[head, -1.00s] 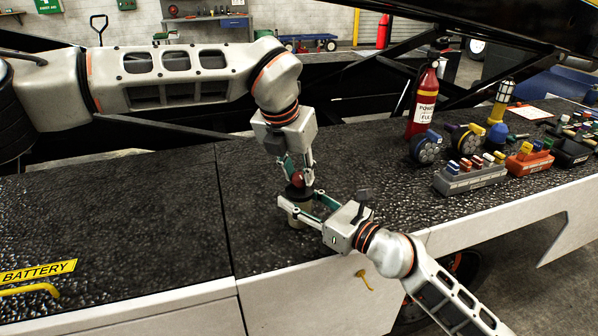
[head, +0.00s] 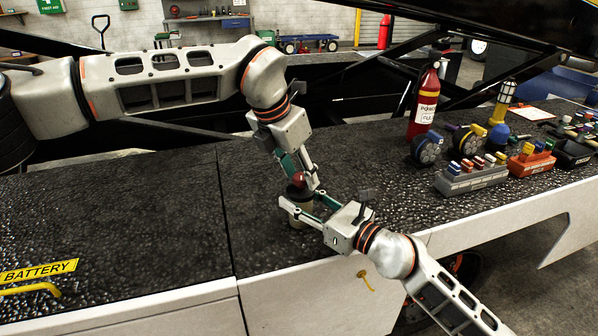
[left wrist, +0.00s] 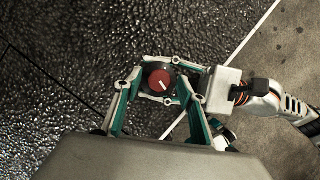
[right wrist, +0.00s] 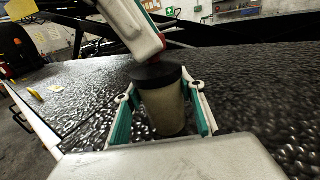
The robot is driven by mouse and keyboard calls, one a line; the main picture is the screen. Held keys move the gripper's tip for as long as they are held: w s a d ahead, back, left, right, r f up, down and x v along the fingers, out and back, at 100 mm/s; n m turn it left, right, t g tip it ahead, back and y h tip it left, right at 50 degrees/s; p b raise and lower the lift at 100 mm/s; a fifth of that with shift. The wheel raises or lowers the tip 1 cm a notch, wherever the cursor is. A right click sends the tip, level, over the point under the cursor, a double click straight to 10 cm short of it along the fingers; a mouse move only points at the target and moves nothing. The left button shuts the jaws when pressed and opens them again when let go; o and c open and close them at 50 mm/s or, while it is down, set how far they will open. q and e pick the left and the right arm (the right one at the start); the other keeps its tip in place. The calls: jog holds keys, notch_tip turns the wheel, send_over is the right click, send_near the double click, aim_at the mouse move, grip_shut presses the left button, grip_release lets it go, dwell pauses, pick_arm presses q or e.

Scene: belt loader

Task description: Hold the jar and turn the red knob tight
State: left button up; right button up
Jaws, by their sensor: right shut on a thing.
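The jar (head: 297,215) stands upright on the dark textured deck, with a dark top. It also shows as a tan body in the right wrist view (right wrist: 164,108). The round red knob (left wrist: 160,80) sits on top of it, with a white mark on its face. My right gripper (head: 302,202) is shut on the jar, one finger on each side. My left gripper (head: 300,181) comes down from above, with its fingers on either side of the knob (head: 298,179). In the left wrist view a gap shows between the fingers and the knob, so it is open.
A red extinguisher bottle (head: 424,102) stands behind to the right. Blue-faced and yellow-rimmed round parts, a grey block (head: 470,179) and an orange block (head: 530,160) with coloured tops lie right of my right gripper. The deck to the left is clear.

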pick_arm(q)
jog(key=v, duration=1.2)
pick_arm(e)
jog(key=o, duration=1.4)
